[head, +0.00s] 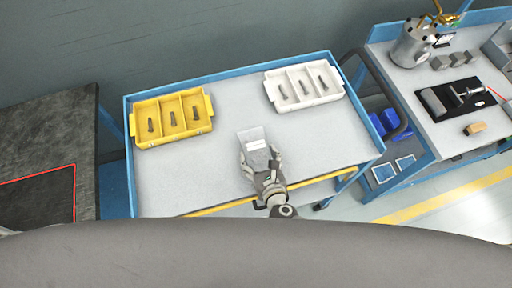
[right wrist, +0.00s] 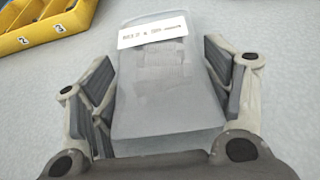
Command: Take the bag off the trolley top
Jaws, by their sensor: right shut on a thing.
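The bag (head: 251,135) is a translucent grey pouch with a white printed label, over the grey trolley top (head: 215,85). My right gripper (head: 257,157) comes in from the front edge and is shut on the bag. In the right wrist view the bag (right wrist: 165,95) lies between the two fingers of my right gripper (right wrist: 165,105), label at its far end. I cannot tell whether the bag touches the trolley top. My left gripper is not in view.
A yellow tray (head: 141,108) at the back left and a white tray (head: 336,91) at the back right each hold bolts in compartments. A dark bench (head: 60,120) stands left. A workbench (head: 440,130) with metal parts stands right. The trolley's middle is otherwise clear.

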